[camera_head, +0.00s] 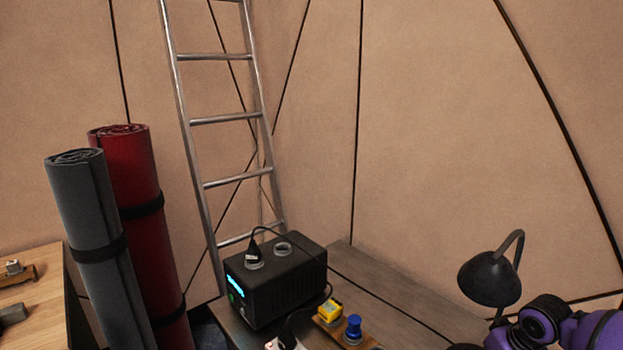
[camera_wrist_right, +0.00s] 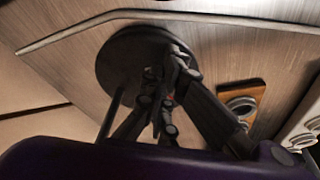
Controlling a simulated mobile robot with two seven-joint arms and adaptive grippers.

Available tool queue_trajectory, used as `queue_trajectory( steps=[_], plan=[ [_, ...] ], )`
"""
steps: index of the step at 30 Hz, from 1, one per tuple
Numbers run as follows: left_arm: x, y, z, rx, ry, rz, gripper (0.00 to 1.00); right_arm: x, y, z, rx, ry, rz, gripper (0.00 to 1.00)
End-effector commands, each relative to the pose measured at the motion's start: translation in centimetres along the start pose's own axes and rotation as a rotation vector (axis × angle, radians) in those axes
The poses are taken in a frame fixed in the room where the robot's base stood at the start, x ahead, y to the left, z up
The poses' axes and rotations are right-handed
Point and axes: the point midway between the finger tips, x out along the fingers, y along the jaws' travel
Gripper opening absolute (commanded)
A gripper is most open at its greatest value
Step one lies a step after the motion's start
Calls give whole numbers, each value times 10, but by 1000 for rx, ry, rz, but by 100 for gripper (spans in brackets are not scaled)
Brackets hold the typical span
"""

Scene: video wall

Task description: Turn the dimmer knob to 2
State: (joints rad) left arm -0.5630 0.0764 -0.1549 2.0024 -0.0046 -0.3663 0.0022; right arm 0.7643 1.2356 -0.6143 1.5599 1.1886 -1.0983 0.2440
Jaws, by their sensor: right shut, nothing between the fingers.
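A blue knob (camera_head: 353,328) stands upright on a small wooden board (camera_head: 366,343) at the bottom of the head view. I cannot tell whether it is the dimmer knob, and no number on it is readable. My right gripper (camera_wrist_right: 166,92) is shut and empty in the right wrist view, in front of a dark round disc (camera_wrist_right: 112,62). An orange-brown board with a grey ring (camera_wrist_right: 240,104) lies to the right of its fingers, apart from them. In the head view only my purple right arm shows at the lower right. My left gripper is out of view.
A black box (camera_head: 290,290) with a lit display and a plugged cable stands left of the blue knob. A yellow piece (camera_head: 330,310) sits between them. A black lamp (camera_head: 487,279) is near my right arm. A ladder (camera_head: 222,119) and rolled mats (camera_head: 130,215) stand behind left.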

Motion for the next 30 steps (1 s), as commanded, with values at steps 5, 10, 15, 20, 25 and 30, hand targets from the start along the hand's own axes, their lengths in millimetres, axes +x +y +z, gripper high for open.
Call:
queue_trajectory(
  steps=[5,10,15,20,25,30],
  plan=[
    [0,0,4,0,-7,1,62,3,0,2,1,-7,0,0],
    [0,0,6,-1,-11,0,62,4,-1,1,1,-7,0,0],
    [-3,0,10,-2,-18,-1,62,4,-2,-1,1,-7,0,0],
    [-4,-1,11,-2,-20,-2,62,5,-3,-3,1,-6,-1,0],
    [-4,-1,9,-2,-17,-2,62,5,-5,-5,0,-5,-2,0],
    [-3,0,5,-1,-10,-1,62,5,-5,-5,0,-4,-2,0]
  ],
)
